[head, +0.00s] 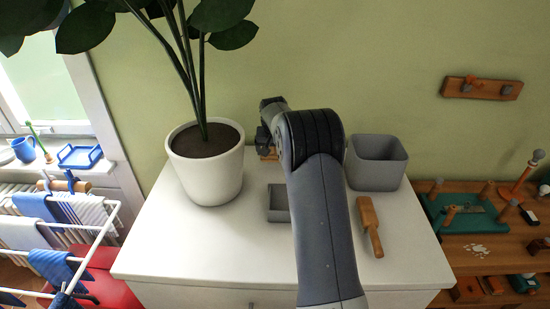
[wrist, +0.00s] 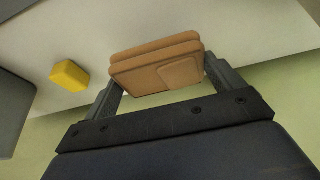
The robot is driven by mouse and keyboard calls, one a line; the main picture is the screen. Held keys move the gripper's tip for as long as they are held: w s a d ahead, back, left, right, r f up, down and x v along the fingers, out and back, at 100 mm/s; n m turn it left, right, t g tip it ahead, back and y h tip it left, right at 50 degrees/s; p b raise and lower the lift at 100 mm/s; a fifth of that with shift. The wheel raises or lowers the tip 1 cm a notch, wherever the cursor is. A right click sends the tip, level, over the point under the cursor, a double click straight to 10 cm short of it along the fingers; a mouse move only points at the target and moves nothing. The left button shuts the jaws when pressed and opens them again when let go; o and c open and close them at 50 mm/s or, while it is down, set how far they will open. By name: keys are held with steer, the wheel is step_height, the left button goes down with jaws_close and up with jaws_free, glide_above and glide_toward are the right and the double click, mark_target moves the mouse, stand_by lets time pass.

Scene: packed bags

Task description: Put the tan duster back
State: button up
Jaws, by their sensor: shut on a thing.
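My gripper (head: 267,147) is at the back of the white cabinet top, between the plant pot and the grey bin. In the wrist view its two fingers (wrist: 160,82) are shut on the sides of a tan, layered block, which I take for the tan duster (wrist: 155,65).
A white plant pot (head: 206,165) stands left, a grey bin (head: 376,163) right. A small grey tray (head: 279,203) and a wooden-handled tool (head: 370,226) lie on the white cabinet (head: 200,245). A yellow block (wrist: 69,76) shows in the wrist view. The cabinet's front left is clear.

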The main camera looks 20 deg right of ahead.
mark_target(275, 157)
steer(key=shift+f+p, duration=0.4)
steer(key=shift+f, duration=1.55)
steer(key=shift+f, duration=0.2)
steer(key=o, duration=0.7)
steer(key=shift+r, duration=0.1)
steer(key=shift+s+r, duration=0.1)
steer(key=shift+r, duration=0.4)
steer(key=b+v, duration=0.2)
steer(key=v, duration=0.9)
steer(key=shift+s, duration=0.2)
